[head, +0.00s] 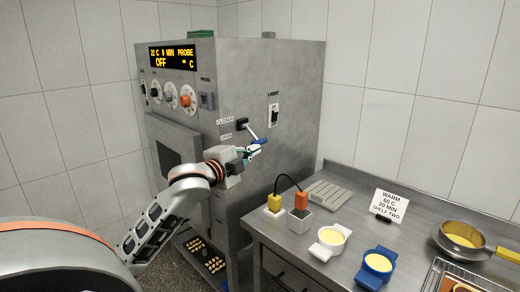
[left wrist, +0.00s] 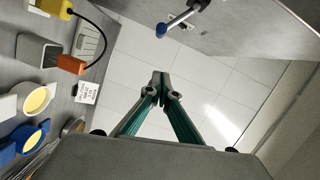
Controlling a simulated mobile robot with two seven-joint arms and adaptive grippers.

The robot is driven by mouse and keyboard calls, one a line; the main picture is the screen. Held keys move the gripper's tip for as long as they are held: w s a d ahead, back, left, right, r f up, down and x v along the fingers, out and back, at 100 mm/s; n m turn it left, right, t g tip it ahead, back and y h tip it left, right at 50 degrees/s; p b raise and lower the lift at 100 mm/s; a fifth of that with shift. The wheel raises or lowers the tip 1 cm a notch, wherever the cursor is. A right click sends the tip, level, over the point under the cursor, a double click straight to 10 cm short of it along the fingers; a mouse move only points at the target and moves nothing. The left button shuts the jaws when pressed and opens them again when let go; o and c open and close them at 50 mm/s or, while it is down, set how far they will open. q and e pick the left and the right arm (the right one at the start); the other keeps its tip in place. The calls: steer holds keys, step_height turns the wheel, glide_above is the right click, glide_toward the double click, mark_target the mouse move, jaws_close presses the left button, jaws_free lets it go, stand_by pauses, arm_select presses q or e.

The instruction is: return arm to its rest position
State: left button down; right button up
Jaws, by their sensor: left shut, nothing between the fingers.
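My left arm reaches in from the left in the head view. Its gripper (head: 247,154) is in front of the side of the grey steel oven (head: 285,80), just below and left of a lever's blue knob (head: 261,141). In the left wrist view the two green-sided fingers (left wrist: 161,78) meet at their tips, with nothing between them. The blue knob (left wrist: 161,30) shows beyond the tips, apart from them in that picture. My right gripper is not in view.
A low rack (head: 206,258) with small pieces is below the oven.

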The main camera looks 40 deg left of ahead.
arm_select(q)
steer(key=shift+s, duration=0.4)
steer(key=s+d+f+n+g+h, duration=0.15)
steer(key=d+f, duration=0.25)
steer(key=f, duration=0.7)
steer(key=s+d+f+n+g, duration=0.1)
steer(key=s+d+f+n, duration=0.2)
steer(key=f, duration=0.7)
steer(key=s+d+f+n+g+h, duration=0.15)
steer(key=d+f, duration=0.35)
steer(key=f, duration=0.6)
steer(key=s+d+f+n+g+h, duration=0.2)
steer(key=s+d+f+n, duration=0.1)
steer(key=s+d+f, duration=1.4)
steer(key=shift+s+d+f+n+g, duration=0.15)
steer(key=shift+s+f+n+g, duration=0.2)
steer(key=shift+f, duration=0.4)
